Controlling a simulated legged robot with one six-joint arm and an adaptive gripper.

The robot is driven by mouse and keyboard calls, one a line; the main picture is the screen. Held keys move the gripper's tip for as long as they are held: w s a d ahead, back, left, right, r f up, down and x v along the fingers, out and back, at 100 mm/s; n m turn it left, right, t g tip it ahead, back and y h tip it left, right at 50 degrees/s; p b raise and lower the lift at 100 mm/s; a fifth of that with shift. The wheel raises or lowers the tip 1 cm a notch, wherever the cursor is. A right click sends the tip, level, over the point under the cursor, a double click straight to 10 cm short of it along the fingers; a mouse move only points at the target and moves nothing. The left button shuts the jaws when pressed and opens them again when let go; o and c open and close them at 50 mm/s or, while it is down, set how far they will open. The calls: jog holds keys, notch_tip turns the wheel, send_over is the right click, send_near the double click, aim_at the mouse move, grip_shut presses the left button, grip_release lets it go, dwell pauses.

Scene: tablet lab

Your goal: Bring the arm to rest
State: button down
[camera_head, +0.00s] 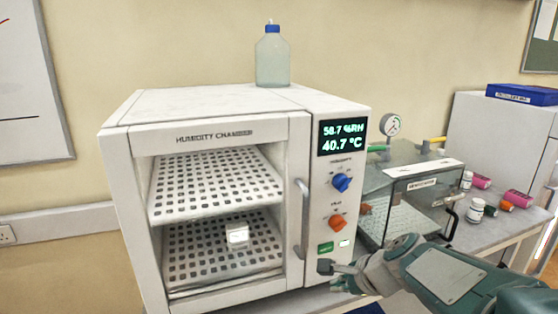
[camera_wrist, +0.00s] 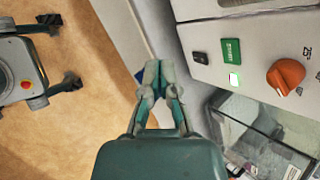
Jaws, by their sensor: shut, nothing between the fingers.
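My gripper (camera_head: 338,276) is shut and empty, just in front of the lower right of the humidity chamber (camera_head: 220,110), below its green button. In the wrist view my gripper (camera_wrist: 157,75) has its fingers together. Its fingertips are close to the white front of the chamber, and I cannot tell whether they touch it. My arm reaches in from the lower right of the head view.
A small light container (camera_head: 237,236) sits on the chamber's lower shelf. A bottle (camera_head: 272,58) stands on top. A clear desiccator box (camera_head: 410,195) and small bottles and pink containers stand on the right bench.

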jog(key=s+d+r+n+h, duration=0.2)
jog(key=s+n+h, duration=0.3)
jog(key=s+n, duration=1.2)
jog(key=shift+s+d+g, duration=0.2)
jog(key=shift+s+g, duration=0.2)
jog(key=shift+s, duration=0.15)
